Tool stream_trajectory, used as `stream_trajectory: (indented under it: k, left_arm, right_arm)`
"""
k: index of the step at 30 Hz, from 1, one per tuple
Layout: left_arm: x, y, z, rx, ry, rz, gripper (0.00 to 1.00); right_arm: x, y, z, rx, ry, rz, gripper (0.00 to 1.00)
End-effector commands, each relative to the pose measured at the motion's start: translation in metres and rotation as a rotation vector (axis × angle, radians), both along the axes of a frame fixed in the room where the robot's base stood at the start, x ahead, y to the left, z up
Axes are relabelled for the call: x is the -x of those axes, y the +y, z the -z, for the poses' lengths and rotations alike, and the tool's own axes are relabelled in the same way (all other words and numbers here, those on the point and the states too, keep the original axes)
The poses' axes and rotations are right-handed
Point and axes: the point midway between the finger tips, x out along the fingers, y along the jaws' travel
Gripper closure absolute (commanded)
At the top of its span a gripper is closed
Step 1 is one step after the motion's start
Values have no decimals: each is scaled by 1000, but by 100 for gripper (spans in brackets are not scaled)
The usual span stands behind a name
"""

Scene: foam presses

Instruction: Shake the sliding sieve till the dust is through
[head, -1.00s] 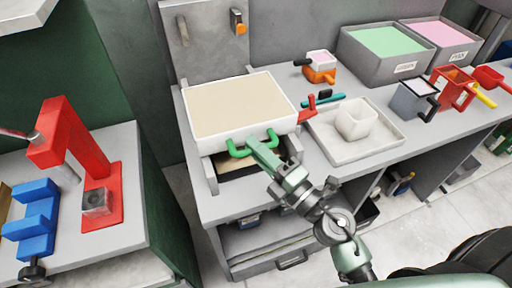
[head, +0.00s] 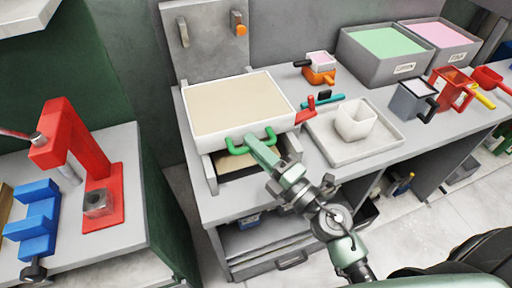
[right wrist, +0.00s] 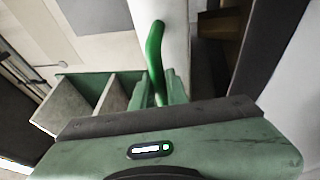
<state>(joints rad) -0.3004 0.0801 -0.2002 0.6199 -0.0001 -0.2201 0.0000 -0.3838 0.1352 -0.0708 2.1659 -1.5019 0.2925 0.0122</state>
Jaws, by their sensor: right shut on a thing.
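The sliding sieve is a white box (head: 215,144) filled level with beige material (head: 232,103), set on the grey bench at the left. A green handle (head: 236,150) is on its front wall. My right gripper (head: 254,143) is shut on the middle of this handle. In the right wrist view the green handle (right wrist: 156,55) rises from between the jaws, against the white front wall (right wrist: 175,30). Beneath the sieve is an opening with a beige surface (head: 238,164) inside. The sieve's mesh is hidden. My left gripper is not in view.
A red press (head: 75,140) and blue fixture (head: 38,215) stand on the left bench.

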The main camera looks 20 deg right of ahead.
Motion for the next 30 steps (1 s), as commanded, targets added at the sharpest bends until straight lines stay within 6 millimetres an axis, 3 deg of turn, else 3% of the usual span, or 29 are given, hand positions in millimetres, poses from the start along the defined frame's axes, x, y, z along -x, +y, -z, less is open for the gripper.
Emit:
stream_trajectory:
  k: [3, 10, 22, 23, 24, 25, 30]
  left_arm:
    - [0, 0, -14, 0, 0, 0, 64]
    - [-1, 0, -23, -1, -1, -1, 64]
    - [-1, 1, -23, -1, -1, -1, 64]
    - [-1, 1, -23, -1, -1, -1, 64]
    - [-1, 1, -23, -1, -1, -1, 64]
    - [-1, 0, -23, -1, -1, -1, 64]
    - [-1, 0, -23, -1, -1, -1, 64]
  right_arm:
    - [-26, 1, -4, 1, 0, -1, 100]
    - [-67, 2, -1, 1, 2, 0, 100]
    - [-76, 2, 0, 1, 1, 2, 100]
    - [-76, 2, 0, 1, 1, 3, 80]
    - [-76, 2, 0, 1, 1, 2, 69]
    - [-76, 2, 0, 1, 1, 2, 64]
    - [-75, 2, -1, 0, 1, 1, 64]
